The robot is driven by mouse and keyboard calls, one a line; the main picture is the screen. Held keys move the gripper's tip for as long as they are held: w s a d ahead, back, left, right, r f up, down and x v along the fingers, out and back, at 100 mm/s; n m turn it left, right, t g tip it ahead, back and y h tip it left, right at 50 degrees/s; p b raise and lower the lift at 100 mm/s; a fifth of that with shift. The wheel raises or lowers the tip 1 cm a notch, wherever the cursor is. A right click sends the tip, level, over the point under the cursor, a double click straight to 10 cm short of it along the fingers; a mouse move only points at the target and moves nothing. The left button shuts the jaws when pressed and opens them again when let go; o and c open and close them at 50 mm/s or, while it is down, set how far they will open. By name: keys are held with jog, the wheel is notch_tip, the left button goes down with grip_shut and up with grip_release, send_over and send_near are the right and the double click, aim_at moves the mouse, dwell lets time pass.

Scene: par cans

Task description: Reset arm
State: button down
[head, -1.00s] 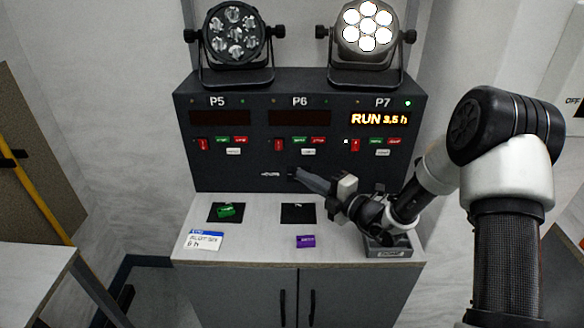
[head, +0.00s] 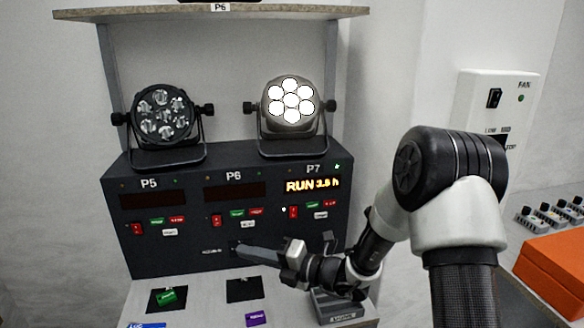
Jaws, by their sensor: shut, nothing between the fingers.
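My gripper (head: 245,251) is shut and empty in the head view. It points left in front of the lower face of the dark control panel (head: 165,249), above the counter. Whether its tips touch the panel cannot be told. My arm comes in from the right and covers part of the panel's lower right. The panel carries sections P5, P6 and P7. The P7 display (head: 312,185) reads RUN with an hour figure, and the P5 and P6 displays are dark. The right par can (head: 290,100) is lit, and the left par can (head: 160,112) is unlit.
A green object (head: 167,297) lies on a black square at the counter's left. A second black square (head: 243,290) and a purple tag (head: 257,319) lie nearby. A grey tray (head: 338,309) is under my arm. A FAN switch box (head: 494,105) and an orange box (head: 556,268) are right.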

jog(key=s+d+r+n+g+h+p, duration=0.3)
jog(key=s+r+n, duration=0.4)
jog(key=s+n, duration=0.3)
jog(key=s+d+r+n+g+h+p, duration=0.2)
jog(key=s+d+r+n+g+h, duration=0.1)
jog(key=s+r+n, duration=0.75)
jog(key=s+d+r+n+t+h+p, duration=0.2)
jog(key=s+d+r+n+h, duration=0.1)
jog(key=d+n, duration=0.5)
jog(key=s+d+r+n+t+h+p, duration=0.3)
jog(key=d+n+h, duration=0.3)
jog(key=d+n, duration=0.3)
jog(key=d+r, duration=0.1)
jog(key=d, duration=0.2)
jog(key=shift+h, duration=0.3)
